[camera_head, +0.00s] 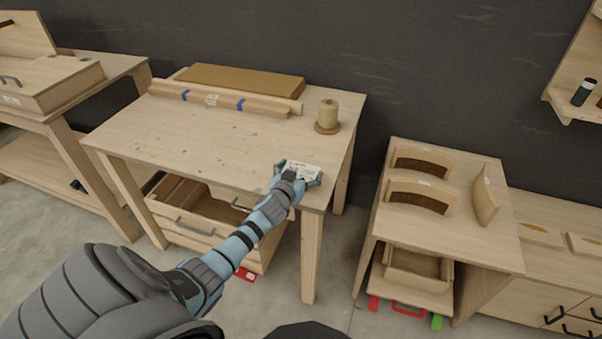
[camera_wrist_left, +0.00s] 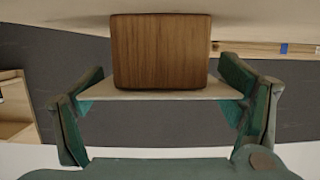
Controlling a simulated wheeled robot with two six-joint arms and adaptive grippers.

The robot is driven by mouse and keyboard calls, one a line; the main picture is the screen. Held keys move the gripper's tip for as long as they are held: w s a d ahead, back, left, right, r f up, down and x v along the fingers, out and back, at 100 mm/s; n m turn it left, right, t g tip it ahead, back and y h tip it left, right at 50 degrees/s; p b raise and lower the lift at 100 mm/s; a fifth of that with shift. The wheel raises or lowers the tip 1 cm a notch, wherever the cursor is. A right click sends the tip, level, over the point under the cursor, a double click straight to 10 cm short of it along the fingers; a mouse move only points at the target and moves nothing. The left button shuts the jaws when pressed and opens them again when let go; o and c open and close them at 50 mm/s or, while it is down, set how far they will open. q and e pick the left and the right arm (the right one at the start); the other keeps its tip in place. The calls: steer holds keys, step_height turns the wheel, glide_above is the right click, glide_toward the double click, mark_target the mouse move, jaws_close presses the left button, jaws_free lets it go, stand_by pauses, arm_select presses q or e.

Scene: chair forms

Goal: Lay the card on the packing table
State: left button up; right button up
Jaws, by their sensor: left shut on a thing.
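The white card (camera_head: 304,168) with dark print shows at the front right corner of the packing table (camera_head: 225,150). My left gripper (camera_head: 298,177) is shut on it over that corner. I cannot tell whether the card touches the tabletop. In the left wrist view the card (camera_wrist_left: 160,92) is a thin pale strip spanning the teal fingers of the left gripper (camera_wrist_left: 165,95). A brown wood-grained block shape (camera_wrist_left: 160,50) stands against the card there, and I cannot tell what it is. My right gripper is not in view.
Taped wooden strips (camera_head: 215,99) and a brown board (camera_head: 240,81) lie at the table's back. A twine spool (camera_head: 328,115) stands at its right. The middle is bare. A lower table with curved chair parts (camera_head: 418,197) stands at right.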

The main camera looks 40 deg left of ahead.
arm_select(q)
steer(key=o, duration=0.6)
steer(key=shift+f, duration=0.1)
steer(key=shift+s, duration=0.15)
steer(key=p+v, duration=0.1)
steer(key=v, duration=1.3)
steer(key=shift+s+d+p, duration=0.15)
steer(key=shift+p, duration=0.2)
